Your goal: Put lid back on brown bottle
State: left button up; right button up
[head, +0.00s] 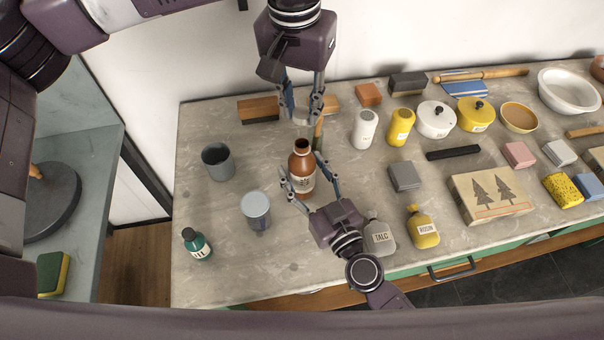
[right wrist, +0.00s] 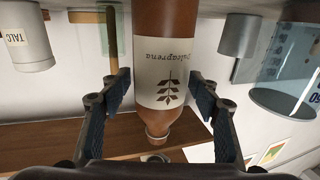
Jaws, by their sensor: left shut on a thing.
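The brown bottle (head: 301,172) stands upright on the stone-topped counter, its dark mouth uncovered. It also shows upside down in the right wrist view (right wrist: 165,60), with a pale label. My right gripper (head: 311,190) has its fingers on either side of the bottle. In the right wrist view the fingers (right wrist: 160,95) look spread, with a small gap beside the bottle. My left gripper (head: 302,112) is above and behind the bottle mouth, pointing down, shut on a small pale thing that seems to be the lid.
A talc bag (head: 380,236), a yellow borax bag (head: 422,229) and a grey block (head: 405,176) are right of my right gripper.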

grip_shut()
pick_arm(q)
jog(key=shift+s+f, duration=0.1)
jog(key=shift+f, duration=2.4)
jog(key=shift+f, duration=0.85)
jog(key=shift+f, duration=0.6)
